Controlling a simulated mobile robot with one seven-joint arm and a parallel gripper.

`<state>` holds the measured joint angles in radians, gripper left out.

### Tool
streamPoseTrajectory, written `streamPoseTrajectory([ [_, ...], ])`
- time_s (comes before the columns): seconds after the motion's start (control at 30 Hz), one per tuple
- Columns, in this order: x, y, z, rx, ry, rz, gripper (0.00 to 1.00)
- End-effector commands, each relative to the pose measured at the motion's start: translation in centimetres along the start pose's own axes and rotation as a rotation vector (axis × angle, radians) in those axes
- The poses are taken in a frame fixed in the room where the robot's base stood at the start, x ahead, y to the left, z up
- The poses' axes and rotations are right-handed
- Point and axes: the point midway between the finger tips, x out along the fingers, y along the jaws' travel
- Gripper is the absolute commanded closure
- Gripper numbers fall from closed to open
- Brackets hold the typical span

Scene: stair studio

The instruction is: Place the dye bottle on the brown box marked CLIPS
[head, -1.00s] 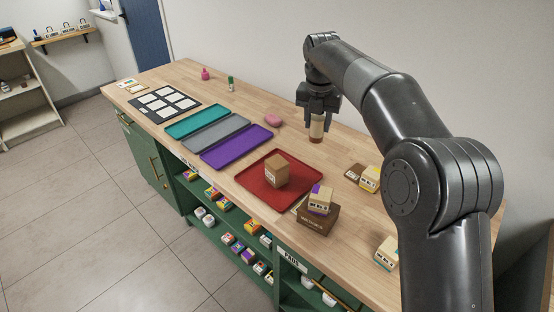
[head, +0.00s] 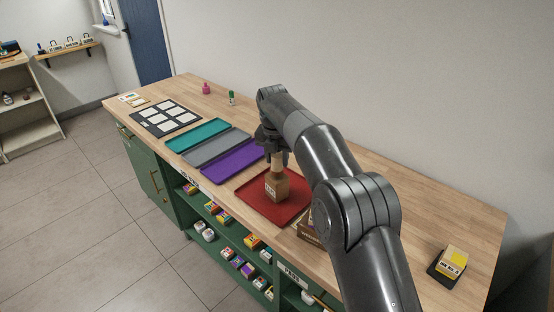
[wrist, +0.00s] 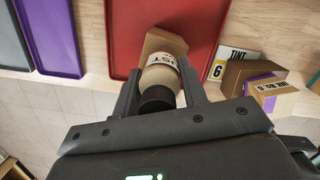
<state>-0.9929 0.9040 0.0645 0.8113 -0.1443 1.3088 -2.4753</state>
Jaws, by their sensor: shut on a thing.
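The dye bottle (head: 278,160) has a tan body and a pale label ending in "UST" in the wrist view (wrist: 160,76), with a dark cap. My gripper (head: 273,146) is shut on it and holds it upright over a brown box (head: 277,189) on the red tray (head: 254,203). In the wrist view the brown box (wrist: 162,42) shows behind the bottle, partly hidden by it. I cannot tell whether the bottle touches the box. The box's marking is too small to read.
A second brown box (head: 306,232) is mostly behind my arm; in the wrist view it (wrist: 241,76) stands beside a purple-and-tan block (wrist: 272,95). Purple (head: 232,160), grey (head: 213,148) and teal (head: 196,136) trays lie left. A yellow-topped block (head: 452,262) stands right.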

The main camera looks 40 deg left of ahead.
Motion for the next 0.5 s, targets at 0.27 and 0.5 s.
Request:
streamPoseTrajectory([
  [0.27, 0.66, 0.00, -0.09, 0.000, -0.001, 0.001, 0.88],
  [0.5, 0.99, -0.01, -0.15, 0.000, 0.000, 0.000, 0.54],
])
